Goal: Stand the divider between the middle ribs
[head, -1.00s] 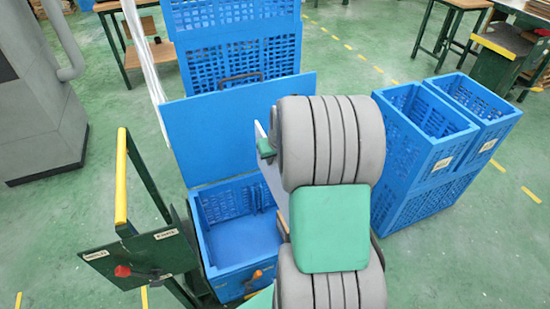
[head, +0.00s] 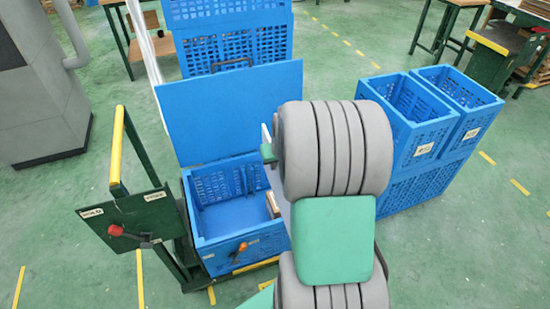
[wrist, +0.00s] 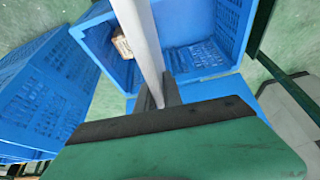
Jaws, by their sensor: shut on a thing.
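The open blue crate (head: 225,256) stands on a green trolley in the head view, its inside facing up. Ribs (head: 240,180) show faintly on its far inner wall; the middle ones are hard to make out. The divider (wrist: 142,40) is a thin light-grey panel, seen nearly edge-on in the wrist view. My gripper (wrist: 158,97) is shut on it, and the panel extends away from the jaws over the crate. In the head view my arm hides most of the divider and the jaws. I cannot tell whether the divider touches the crate.
A small brown block (head: 272,204) lies inside the crate at the right. The blue lid (head: 230,112) stands raised behind it. Blue crates (head: 425,150) stand at the right, with another stack (head: 235,45) behind. A yellow-topped handle (head: 117,145) rises at the left.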

